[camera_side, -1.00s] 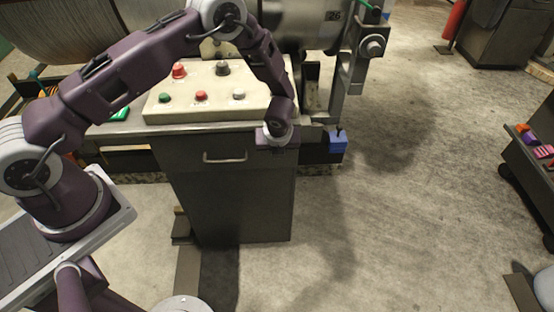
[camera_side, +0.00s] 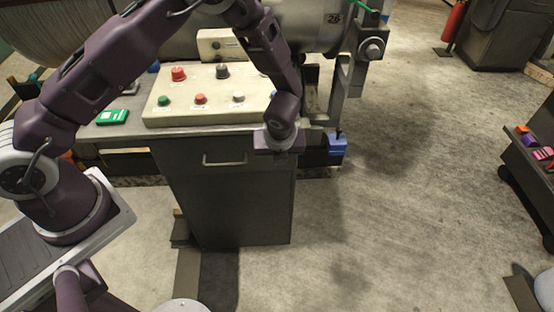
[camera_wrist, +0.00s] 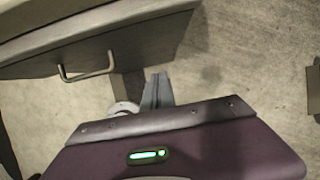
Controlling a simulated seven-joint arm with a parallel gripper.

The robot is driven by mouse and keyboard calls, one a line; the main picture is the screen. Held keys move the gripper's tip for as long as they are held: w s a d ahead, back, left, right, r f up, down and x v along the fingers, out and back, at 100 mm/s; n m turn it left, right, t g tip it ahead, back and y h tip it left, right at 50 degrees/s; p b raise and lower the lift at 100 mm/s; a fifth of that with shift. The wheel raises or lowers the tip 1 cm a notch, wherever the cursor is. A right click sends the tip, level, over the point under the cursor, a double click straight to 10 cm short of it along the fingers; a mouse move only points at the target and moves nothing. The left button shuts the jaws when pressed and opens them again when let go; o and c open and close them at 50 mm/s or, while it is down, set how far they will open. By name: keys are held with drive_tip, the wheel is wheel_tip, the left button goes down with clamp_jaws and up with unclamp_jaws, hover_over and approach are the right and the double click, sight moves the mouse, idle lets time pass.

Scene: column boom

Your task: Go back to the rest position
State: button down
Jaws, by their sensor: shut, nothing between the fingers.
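My gripper (camera_wrist: 157,90) is shut and empty in the wrist view, with its grey fingers together and pointing at the floor. In the side view the gripper's purple body (camera_side: 279,143) hangs in front of the right front edge of the control desk (camera_side: 235,205); its fingers are not clearly visible there. My arm arches over the desk from the left. The desk's drawer handle (camera_side: 225,160) is left of the gripper, and the handle also shows at upper left in the wrist view (camera_wrist: 86,73).
The cream button panel (camera_side: 205,112) lies on the desk behind my gripper. A green device (camera_side: 112,117) lies to its left. A blue block (camera_side: 337,146) is right of the gripper. A dark cart (camera_side: 530,165) stands far right. The floor (camera_side: 400,220) between is clear.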

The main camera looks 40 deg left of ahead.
drive_tip(key=s+a+r+n, duration=0.25)
drive_tip(key=r+n, duration=0.25)
drive_tip(key=r, duration=0.4)
drive_tip(key=s+a+r+n, duration=0.2)
drive_tip(key=s+r+n, duration=0.2)
drive_tip(key=r, duration=0.4)
drive_tip(key=s+a+r+n, duration=0.2)
drive_tip(key=s+r+n, duration=0.25)
drive_tip(key=r, duration=0.45)
drive_tip(key=s+d+r+n+t+h, duration=0.1)
drive_tip(key=s+r+n, duration=0.2)
drive_tip(key=s+n, duration=0.3)
drive_tip(key=s+r+n+t+h, duration=0.1)
drive_tip(key=s+r+n+h, duration=0.1)
drive_tip(key=s+n, duration=0.5)
drive_tip(key=s+r, duration=0.1)
drive_tip(key=s, duration=0.2)
drive_tip(key=shift+d+r+t, duration=0.15)
drive_tip(key=shift+d+t, duration=0.15)
drive_tip(key=shift+d, duration=0.05)
drive_tip(key=shift+s+n, duration=0.1)
drive_tip(key=shift+n, duration=0.15)
